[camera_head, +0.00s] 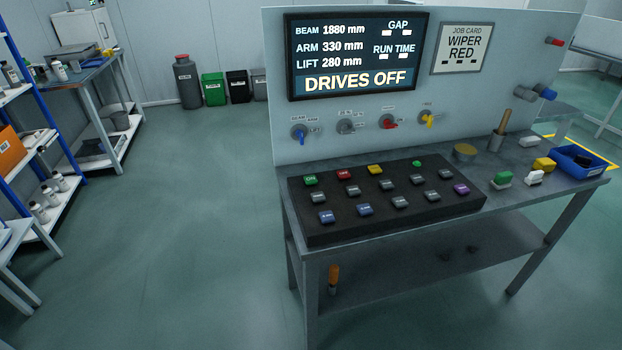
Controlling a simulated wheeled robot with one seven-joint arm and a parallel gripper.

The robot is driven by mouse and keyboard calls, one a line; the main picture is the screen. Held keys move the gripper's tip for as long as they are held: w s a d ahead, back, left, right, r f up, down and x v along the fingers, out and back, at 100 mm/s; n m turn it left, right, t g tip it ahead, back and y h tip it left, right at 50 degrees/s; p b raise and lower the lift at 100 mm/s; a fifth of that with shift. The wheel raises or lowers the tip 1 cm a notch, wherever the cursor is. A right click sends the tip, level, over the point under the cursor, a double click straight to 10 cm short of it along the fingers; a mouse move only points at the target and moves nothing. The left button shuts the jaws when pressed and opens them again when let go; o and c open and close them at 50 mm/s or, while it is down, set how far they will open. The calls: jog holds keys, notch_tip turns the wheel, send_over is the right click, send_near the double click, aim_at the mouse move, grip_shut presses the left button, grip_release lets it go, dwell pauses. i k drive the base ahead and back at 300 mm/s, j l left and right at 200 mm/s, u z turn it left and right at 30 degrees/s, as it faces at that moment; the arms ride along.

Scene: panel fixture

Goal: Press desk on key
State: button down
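A black key desk (330,232) lies on the bench below the upright panel. At its back left corner is a green key (311,180) with small white lettering that is too small to read surely. To its right are a red key (344,174) and a yellow key (375,170). A small round green button or lamp (417,163) sits at the back right of the desk. The panel screen (356,56) reads "DRIVES OFF". My gripper is not in view, and nothing covers the keys.
Coloured panel knobs (388,122) stick out above the desk. A blue tray (583,162), a brush pot (497,140) and loose coloured blocks (503,180) stand on the bench's right. A blue-framed shelf (40,150) stands at far left. The floor left of the bench is clear.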

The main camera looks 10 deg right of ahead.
aim_at(310, 180)
jog(key=i+u, duration=0.35)
jog(key=i+l+u, duration=0.25)
jog(key=i+u, duration=0.15)
jog(key=i, duration=0.15)
jog(key=i+l+u, duration=0.35)
jog(key=i+j, duration=0.05)
